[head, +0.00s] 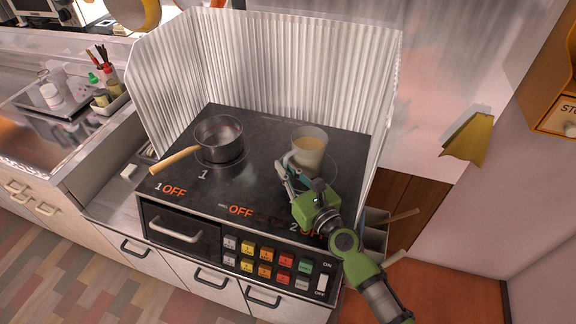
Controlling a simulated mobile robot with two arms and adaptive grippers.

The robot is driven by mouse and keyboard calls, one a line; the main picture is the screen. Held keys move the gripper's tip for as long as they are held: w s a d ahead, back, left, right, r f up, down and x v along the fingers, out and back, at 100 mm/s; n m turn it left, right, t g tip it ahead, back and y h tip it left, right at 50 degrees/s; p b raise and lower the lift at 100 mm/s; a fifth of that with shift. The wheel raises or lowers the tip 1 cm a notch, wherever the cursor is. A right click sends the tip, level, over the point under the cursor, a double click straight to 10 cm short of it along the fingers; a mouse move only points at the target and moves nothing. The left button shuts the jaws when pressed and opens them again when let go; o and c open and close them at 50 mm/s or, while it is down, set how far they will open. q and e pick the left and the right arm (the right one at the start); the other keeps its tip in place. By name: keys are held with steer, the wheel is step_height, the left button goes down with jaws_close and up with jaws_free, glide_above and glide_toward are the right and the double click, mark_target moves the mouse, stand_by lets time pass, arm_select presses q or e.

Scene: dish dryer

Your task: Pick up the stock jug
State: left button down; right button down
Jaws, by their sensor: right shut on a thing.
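The stock jug (310,146) is a pale cup-like jug with light tan liquid in it. It is upright over the right burner of the black stove top; I cannot tell whether it touches the surface. My right gripper (286,170) comes in from the lower right and is shut on the jug's left side, where its handle is. The fingers partly cover the handle. My left gripper is not in view.
A dark saucepan (219,140) with a wooden handle stands on the left burner. A corrugated metal splash guard (270,60) surrounds the back and sides. Buttons (265,255) line the stove front. A counter with bottles (52,97) is at the left.

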steer(key=shift+r+p, duration=1.15)
steer(key=shift+r, duration=0.35)
steer(key=s+a+r+p, duration=0.7)
steer(key=a+r+p, duration=0.3)
steer(key=a+p, duration=0.1)
steer(key=shift+s+a, duration=0.25)
steer(key=shift+s, duration=0.05)
